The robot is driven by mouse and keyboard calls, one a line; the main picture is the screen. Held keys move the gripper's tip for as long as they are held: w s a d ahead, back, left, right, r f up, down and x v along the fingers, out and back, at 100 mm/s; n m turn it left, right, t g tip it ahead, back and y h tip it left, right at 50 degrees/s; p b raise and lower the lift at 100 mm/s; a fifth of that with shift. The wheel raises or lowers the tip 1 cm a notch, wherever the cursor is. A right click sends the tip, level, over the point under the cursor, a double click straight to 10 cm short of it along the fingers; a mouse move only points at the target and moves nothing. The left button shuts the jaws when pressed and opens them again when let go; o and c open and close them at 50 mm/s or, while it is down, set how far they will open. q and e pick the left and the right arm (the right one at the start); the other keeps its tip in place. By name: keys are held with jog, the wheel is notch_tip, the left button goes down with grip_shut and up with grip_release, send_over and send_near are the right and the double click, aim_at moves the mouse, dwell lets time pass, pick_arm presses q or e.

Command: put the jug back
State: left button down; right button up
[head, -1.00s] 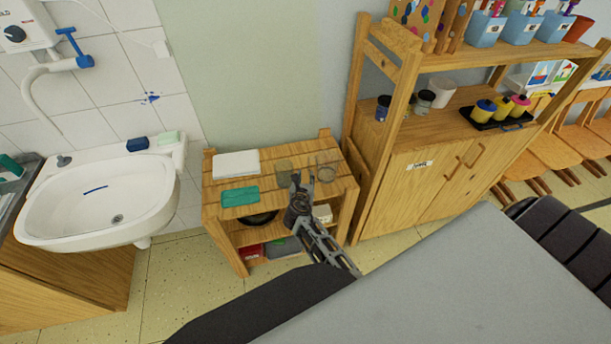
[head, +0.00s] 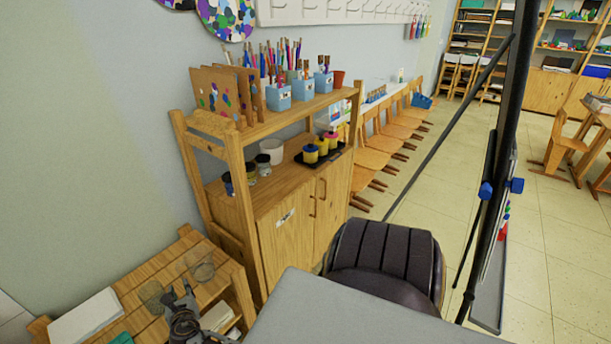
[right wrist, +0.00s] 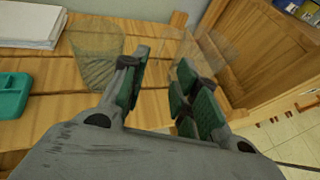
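Two clear vessels stand on the small wooden table: one (head: 151,293) at left and one (head: 201,268) at right. I cannot tell which, if either, is the jug. My right gripper (head: 183,312) is over the table's front part, close to both. In the right wrist view its fingers (right wrist: 163,92) are apart, with bare wood showing between them. One clear vessel (right wrist: 95,58) is left of the fingers; the other (right wrist: 222,58) is partly hidden behind the right finger. I cannot tell whether they touch. My left gripper is not in view.
White paper (head: 86,316) and a green tray (right wrist: 10,95) lie on the table's left. A wooden shelf cabinet (head: 285,228) stands right of it, holding a white cup (head: 272,150), dark jars and yellow pots (head: 311,154). A dark easel frame (head: 497,190) stands at right.

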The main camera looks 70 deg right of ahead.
jog(key=w+a+r+m+t+y, duration=0.1)
jog(key=a+r+m+t+y, duration=0.2)
jog(key=a+r+m+y, duration=0.55)
jog(key=s+f+m+g, duration=0.2)
jog(key=s+f+m, duration=0.3)
jog(key=f, duration=0.7)
jog(key=s+a+f+m+g, duration=0.1)
jog(key=s+f+m+g, duration=0.15)
jog(key=s+f, duration=0.75)
jog(key=s+f+m+g, duration=0.3)
jog(key=s+f+m, duration=0.1)
jog(key=f, duration=1)
jog(key=s+d+f+m+g, duration=0.1)
jog(key=s+f, duration=0.4)
jog(key=s, duration=0.6)
jog(key=s+d+f+m+g, duration=0.2)
jog(key=s+f, duration=0.4)
jog(key=s, duration=0.5)
jog(key=s+d+f+m+g, duration=0.2)
jog(key=s+f+m, duration=0.2)
jog(key=s, duration=0.7)
notch_tip(320, 180, down, 2)
jog(key=shift+s+d+f+g+h, duration=0.1)
jog(key=shift+s+d+g+h, duration=0.15)
jog(key=shift+s+g+h, duration=0.15)
jog(key=shift+w, duration=0.1)
